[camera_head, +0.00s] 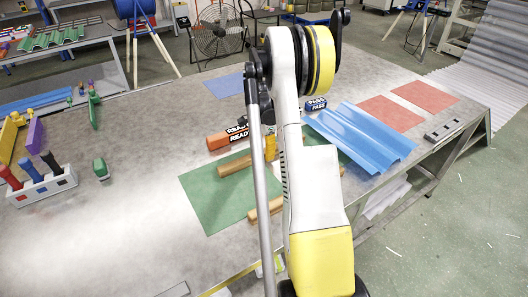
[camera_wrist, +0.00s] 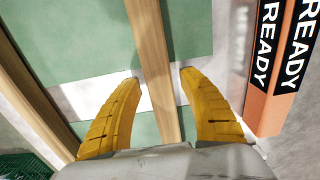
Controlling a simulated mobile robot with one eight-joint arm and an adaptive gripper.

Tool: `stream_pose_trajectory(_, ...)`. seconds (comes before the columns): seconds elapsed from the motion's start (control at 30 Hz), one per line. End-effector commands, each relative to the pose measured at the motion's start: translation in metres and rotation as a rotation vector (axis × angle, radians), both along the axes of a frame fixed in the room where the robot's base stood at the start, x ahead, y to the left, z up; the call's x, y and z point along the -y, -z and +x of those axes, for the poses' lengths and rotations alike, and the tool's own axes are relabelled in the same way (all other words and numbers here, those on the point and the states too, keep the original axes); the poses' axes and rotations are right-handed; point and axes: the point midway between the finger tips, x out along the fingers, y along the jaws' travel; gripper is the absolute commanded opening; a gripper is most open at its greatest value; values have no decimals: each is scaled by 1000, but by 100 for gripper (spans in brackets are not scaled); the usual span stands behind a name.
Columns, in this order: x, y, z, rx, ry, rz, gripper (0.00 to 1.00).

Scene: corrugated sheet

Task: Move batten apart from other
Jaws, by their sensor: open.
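Two wooden battens lie roughly parallel on a green mat (camera_head: 205,200). The far batten (camera_head: 235,167) is beside the orange READY blocks; in the wrist view this batten (camera_wrist: 150,45) runs between my fingers. The near batten (camera_head: 262,211) is partly hidden by my arm; in the wrist view this other batten (camera_wrist: 28,88) lies at the left, outside my fingers. My gripper (camera_wrist: 158,76) is open, its yellow fingers on either side of the far batten with gaps showing. In the head view, a yellow finger of my gripper (camera_head: 270,147) shows over that batten.
Orange READY blocks (camera_wrist: 268,105) stand close to the right finger. A blue corrugated sheet (camera_head: 362,138) and red mats (camera_head: 425,96) lie to the right. A rack of coloured handles (camera_head: 42,190) stands at the left.

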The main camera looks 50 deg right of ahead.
Motion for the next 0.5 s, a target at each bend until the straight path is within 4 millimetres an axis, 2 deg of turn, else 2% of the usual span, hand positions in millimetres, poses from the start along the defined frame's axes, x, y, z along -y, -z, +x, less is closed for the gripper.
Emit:
stream_pose_trajectory(0.17, 0, -23, 0, 0, 0, 0, 50)
stream_pose_trajectory(0.5, 0, -96, 0, 0, 0, 0, 50)
